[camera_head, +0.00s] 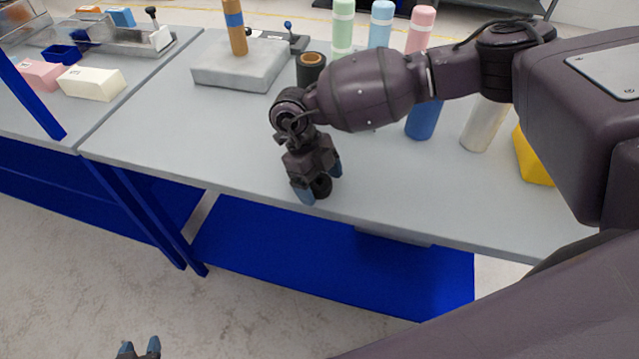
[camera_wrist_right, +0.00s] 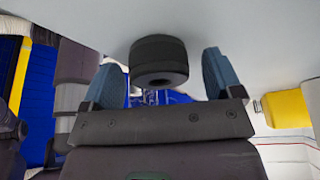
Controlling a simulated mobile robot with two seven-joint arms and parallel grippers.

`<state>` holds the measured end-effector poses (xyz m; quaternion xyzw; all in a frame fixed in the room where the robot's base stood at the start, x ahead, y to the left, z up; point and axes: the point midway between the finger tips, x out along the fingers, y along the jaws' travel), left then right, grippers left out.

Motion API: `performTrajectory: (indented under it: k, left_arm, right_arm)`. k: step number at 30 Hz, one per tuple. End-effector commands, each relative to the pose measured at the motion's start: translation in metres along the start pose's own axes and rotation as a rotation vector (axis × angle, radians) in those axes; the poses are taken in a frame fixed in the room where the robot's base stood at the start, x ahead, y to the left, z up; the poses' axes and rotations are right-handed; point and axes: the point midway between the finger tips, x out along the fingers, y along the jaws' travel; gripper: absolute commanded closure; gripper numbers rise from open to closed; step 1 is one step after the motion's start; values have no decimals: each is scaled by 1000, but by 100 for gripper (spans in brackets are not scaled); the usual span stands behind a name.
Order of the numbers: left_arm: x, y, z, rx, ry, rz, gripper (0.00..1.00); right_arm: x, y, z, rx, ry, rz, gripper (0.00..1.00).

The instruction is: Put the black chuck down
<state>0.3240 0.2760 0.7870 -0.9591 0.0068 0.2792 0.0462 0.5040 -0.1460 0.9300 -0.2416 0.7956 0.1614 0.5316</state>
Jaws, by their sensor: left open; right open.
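The black chuck (camera_head: 322,187) is at the front edge area of the grey table, between the fingers of my right gripper (camera_head: 319,182). In the right wrist view the chuck (camera_wrist_right: 158,58) is a short black cylinder with a hole in its end face, touching the grey tabletop. The blue fingers of my right gripper (camera_wrist_right: 172,76) stand on either side of it, with a visible gap on each side. My left gripper (camera_head: 139,349) is open and empty, low at the bottom left, away from the table.
A grey block (camera_head: 215,72) with a wooden cylinder stands at the back left of the table (camera_head: 160,130). A black tube (camera_head: 311,62) with a tan core is behind my right arm. Several coloured cylinders and a yellow bin (camera_head: 530,158) stand right. The front left tabletop is clear.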

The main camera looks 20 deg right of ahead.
Motion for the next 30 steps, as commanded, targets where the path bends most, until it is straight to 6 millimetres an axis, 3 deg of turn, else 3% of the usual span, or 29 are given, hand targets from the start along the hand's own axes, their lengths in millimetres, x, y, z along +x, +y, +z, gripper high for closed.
performTrajectory:
  k: [2,12,23,30]
  left_arm:
    - [0,0,0,0,0,0,57]
    - [-2,0,2,-1,-5,-1,57]
    - [-3,0,3,-1,-7,-2,57]
    - [-4,-1,0,-1,-3,-2,57]
  right_arm:
    - [0,0,0,0,0,0,21]
    - [0,0,0,0,0,0,73]
    - [-10,0,-4,0,-1,0,74]
    - [-54,0,-21,-1,-4,-1,74]
